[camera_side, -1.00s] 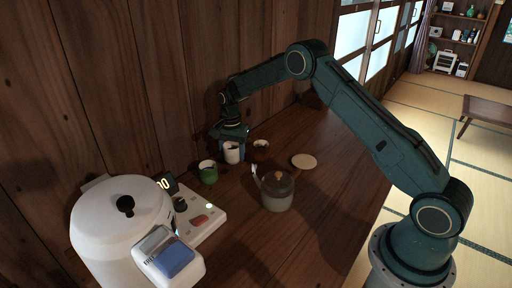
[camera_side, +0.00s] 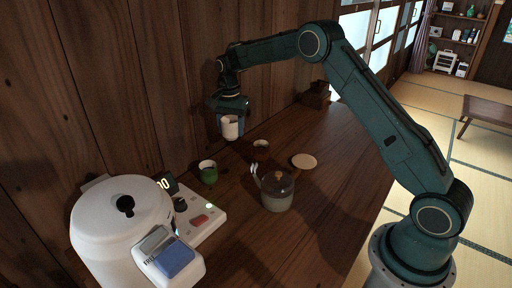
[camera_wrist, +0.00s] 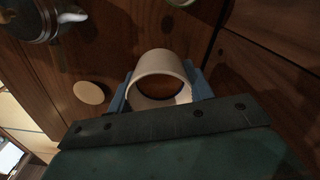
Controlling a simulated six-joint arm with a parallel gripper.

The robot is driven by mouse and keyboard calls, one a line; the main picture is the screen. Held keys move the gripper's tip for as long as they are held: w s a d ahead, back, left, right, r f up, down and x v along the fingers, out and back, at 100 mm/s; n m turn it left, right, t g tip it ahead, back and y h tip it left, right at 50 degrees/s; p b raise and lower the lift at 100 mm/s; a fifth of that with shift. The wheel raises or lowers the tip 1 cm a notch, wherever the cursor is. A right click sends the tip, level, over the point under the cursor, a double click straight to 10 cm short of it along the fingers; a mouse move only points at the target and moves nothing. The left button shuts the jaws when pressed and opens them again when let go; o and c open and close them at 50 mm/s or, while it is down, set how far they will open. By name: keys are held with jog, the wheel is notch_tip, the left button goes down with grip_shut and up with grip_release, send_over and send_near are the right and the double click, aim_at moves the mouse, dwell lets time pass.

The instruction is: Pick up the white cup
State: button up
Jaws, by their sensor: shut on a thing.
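The white cup (camera_side: 230,127) is held upright in my gripper (camera_side: 231,112), raised above the wooden counter near the plank wall. In the wrist view my gripper (camera_wrist: 162,95) has its blue fingers on either side of the white cup (camera_wrist: 160,64). The cup's open mouth faces the camera, and its dark inside shows. The gripper is shut on the cup. In the side view the upper part of the cup is partly hidden by the fingers.
A green cup (camera_side: 208,172), a dark cup (camera_side: 261,147), a teapot (camera_side: 277,190) and a round tan coaster (camera_side: 304,161) stand on the counter (camera_side: 325,185). A white rice cooker (camera_side: 118,215) and a control panel (camera_side: 202,218) are at front left. A wooden box (camera_side: 317,95) is at the back.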

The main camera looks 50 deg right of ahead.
notch_tip(320, 180, up, 7)
dwell(0.7)
dwell(0.4)
dwell(0.5)
